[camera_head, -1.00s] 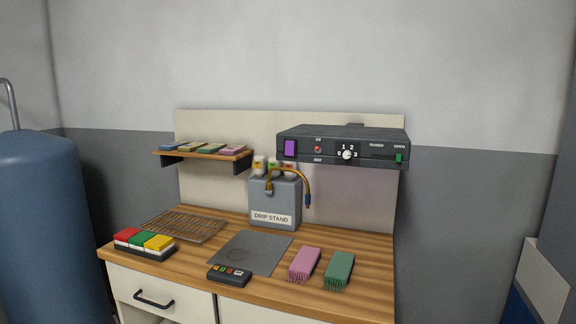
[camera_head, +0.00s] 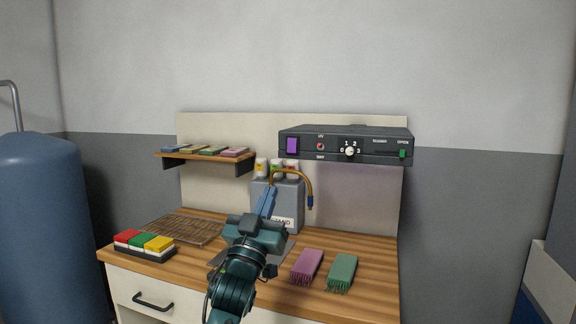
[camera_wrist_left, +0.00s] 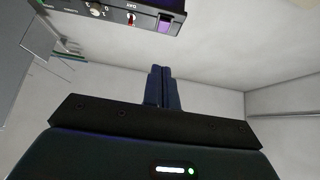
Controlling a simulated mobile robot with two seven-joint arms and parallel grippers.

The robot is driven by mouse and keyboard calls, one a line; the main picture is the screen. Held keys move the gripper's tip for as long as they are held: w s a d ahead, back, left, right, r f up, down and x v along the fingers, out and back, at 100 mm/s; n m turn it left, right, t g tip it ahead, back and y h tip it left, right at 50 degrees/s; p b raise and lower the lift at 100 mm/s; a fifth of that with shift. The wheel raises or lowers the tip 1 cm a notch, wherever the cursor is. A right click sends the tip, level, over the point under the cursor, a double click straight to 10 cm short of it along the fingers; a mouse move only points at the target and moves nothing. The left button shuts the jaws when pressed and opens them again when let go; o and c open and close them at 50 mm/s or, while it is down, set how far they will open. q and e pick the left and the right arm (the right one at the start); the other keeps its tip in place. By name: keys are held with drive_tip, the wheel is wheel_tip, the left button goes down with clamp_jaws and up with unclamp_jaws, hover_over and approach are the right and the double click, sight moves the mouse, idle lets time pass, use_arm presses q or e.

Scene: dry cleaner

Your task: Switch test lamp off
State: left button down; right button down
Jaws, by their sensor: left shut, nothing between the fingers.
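A dark control box (camera_head: 345,157), seemingly the test lamp, is mounted above the workbench. It has a purple square (camera_head: 292,145), a small red switch (camera_head: 320,146) labelled UV, a white dial (camera_head: 349,151) with numbers and a green tab (camera_head: 402,154). I cannot read the dial setting or switch position surely. In the left wrist view the box (camera_wrist_left: 115,8) appears at top left, with the red switch (camera_wrist_left: 131,19) and purple square (camera_wrist_left: 166,24). My left gripper (camera_head: 267,201) is shut and empty, below and left of the box, apart from it. My right gripper is out of view.
The drip stand (camera_head: 291,200) with a bent brown hose (camera_head: 309,184) stands behind my left gripper. A shelf (camera_head: 207,157) with coloured pads is at left. Pink (camera_head: 307,265) and green (camera_head: 342,270) brushes lie on the bench. A blue tank (camera_head: 45,220) stands far left.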

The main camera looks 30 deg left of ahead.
sight(292, 149)
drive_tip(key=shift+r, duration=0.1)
use_arm(q)
drive_tip(key=shift+w+f+p+x, duration=0.35)
drive_tip(key=shift+p+x, duration=0.25)
drive_tip(key=shift+x, duration=1.5)
drive_tip(key=shift+w+f+p+x, duration=0.2)
drive_tip(key=shift+f+p+x, duration=0.3)
drive_tip(key=shift+x, duration=1.65)
drive_tip(key=shift+w+f+p+x, duration=0.3)
drive_tip(key=shift+p+x, duration=0.35)
drive_tip(key=shift+x, duration=1.45)
drive_tip(key=shift+a, duration=0.15)
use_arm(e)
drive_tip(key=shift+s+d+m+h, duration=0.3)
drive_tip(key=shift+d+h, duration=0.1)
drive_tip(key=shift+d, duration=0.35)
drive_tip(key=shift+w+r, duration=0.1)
